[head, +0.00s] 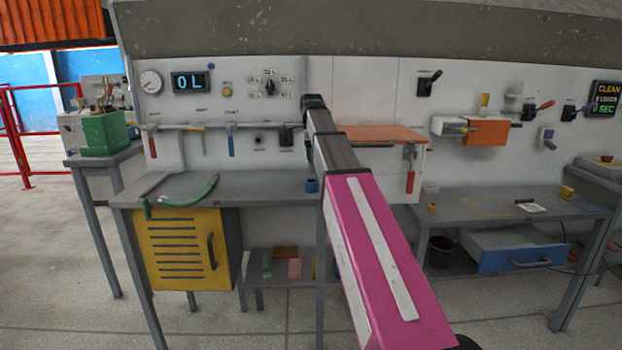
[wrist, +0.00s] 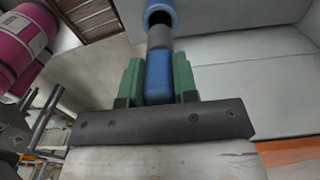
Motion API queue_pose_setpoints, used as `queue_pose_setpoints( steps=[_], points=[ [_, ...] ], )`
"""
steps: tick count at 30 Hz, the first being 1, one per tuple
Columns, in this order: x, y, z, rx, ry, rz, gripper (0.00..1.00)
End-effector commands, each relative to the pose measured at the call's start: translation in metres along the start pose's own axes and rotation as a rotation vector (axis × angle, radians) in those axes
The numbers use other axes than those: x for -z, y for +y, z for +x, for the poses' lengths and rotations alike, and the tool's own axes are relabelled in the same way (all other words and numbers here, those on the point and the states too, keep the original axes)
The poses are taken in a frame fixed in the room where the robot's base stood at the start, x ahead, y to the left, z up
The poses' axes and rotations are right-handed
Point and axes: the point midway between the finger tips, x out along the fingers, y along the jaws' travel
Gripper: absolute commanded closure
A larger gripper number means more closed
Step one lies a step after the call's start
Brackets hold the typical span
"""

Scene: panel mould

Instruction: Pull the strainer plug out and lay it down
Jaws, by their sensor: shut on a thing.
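In the wrist view my gripper (wrist: 158,70) has two green fingers, shut on the blue body of the strainer plug (wrist: 158,78). Beyond the fingers the plug has a grey section and then a blue end with a dark round opening. I cannot tell from this view whether that end is free or still seated in something.
A yellow louvred cabinet (head: 180,250) stands below. The right bench (head: 475,205) holds small items above a blue drawer (head: 515,255). An orange shelf (head: 385,133) sits behind my arm.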

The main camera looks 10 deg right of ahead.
Motion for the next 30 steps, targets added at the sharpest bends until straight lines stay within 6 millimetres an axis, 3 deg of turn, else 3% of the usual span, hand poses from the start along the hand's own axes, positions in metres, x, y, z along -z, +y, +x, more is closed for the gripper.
queue_pose_setpoints(
  steps=[21,30],
  points=[
    [0.0,0.0,-0.039,0.0,0.0,0.0,1.0],
    [0.0,0.0,-0.04,0.0,0.0,-0.001,1.0]
  ],
)
